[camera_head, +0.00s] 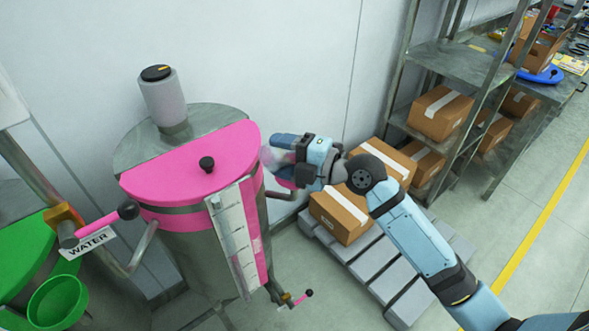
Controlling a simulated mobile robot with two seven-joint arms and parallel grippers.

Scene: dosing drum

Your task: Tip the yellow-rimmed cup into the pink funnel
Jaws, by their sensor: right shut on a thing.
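My right gripper (284,156) reaches in from the right to the right side of the pink-lidded drum. It is shut on a translucent cup (271,159), which looks tilted. The fingers hide much of the cup, and I cannot make out a yellow rim. A small piece of pink (285,183) shows just below the gripper at the drum's side. It looks like part of the pink funnel, mostly hidden by my gripper. I cannot tell whether the cup touches it or what the cup holds. My left gripper is not in view.
The steel drum has a pink half lid (190,165) with a black knob. A green funnel (58,301) and a pink-handled water valve (100,222) are at left. Boxes on a pallet (410,300) stand below my right arm. A metal shelf (460,62) stands behind.

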